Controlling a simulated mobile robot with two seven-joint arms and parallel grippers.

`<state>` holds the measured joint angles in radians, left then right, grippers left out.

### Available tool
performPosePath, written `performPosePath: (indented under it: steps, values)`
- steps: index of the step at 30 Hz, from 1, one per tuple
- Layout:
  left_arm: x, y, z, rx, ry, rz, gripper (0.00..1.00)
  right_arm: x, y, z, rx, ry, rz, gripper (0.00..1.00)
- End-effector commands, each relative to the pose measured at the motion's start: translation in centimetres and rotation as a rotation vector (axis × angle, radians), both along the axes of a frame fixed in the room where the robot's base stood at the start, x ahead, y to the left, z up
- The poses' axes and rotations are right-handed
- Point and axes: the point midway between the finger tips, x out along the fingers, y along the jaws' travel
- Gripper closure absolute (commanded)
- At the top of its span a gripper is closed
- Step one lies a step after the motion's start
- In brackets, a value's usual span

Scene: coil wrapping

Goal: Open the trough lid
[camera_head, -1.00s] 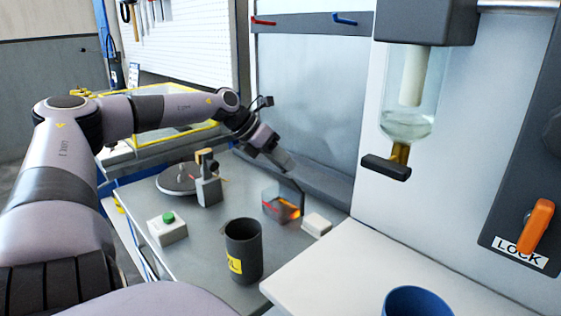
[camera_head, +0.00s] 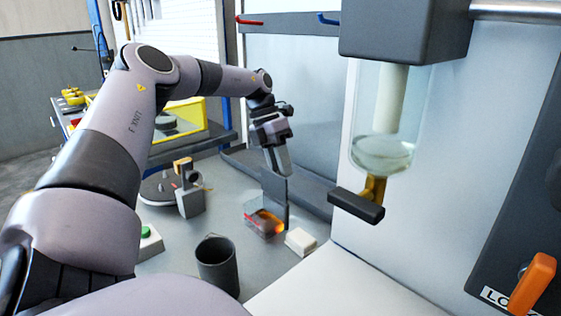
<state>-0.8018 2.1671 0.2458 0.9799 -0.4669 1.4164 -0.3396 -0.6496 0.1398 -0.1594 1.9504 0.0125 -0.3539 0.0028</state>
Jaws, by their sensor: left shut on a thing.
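The trough looks to be the small see-through box (camera_head: 258,222) on the grey bench, with an orange glow at its right end. My left gripper (camera_head: 277,172) points down from above and is shut on the top of this plate. The fingertips partly hide its upper edge. I cannot tell whether the plate is hinged to the box. My right gripper is not in view.
A small white block (camera_head: 300,241) sits right of the box. A dark cup (camera_head: 217,264) stands in front, and a grey post on a round disc (camera_head: 160,189) is to the left. A glass cylinder (camera_head: 386,130) with a dark handle (camera_head: 356,206) hangs at right.

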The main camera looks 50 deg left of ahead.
Motion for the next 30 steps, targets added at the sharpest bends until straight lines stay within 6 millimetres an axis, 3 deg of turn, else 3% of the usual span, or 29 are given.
performPosePath:
  steps: [22,23,24,25,30]
  values:
    - [0.0,-0.03,-0.14,-0.009,0.072,-0.001,1.0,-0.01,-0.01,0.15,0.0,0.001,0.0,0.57]
    - [0.0,-0.03,-0.14,-0.009,0.071,0.0,0.67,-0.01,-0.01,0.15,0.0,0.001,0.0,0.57]
    - [0.0,-0.03,-0.14,-0.009,0.071,0.0,0.54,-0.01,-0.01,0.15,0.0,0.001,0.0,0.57]
    - [0.0,-0.03,-0.14,-0.009,0.071,0.0,0.49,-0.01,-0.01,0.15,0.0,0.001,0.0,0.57]
    - [-0.01,-0.01,-0.16,-0.009,0.071,0.0,0.49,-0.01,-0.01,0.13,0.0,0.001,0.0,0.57]
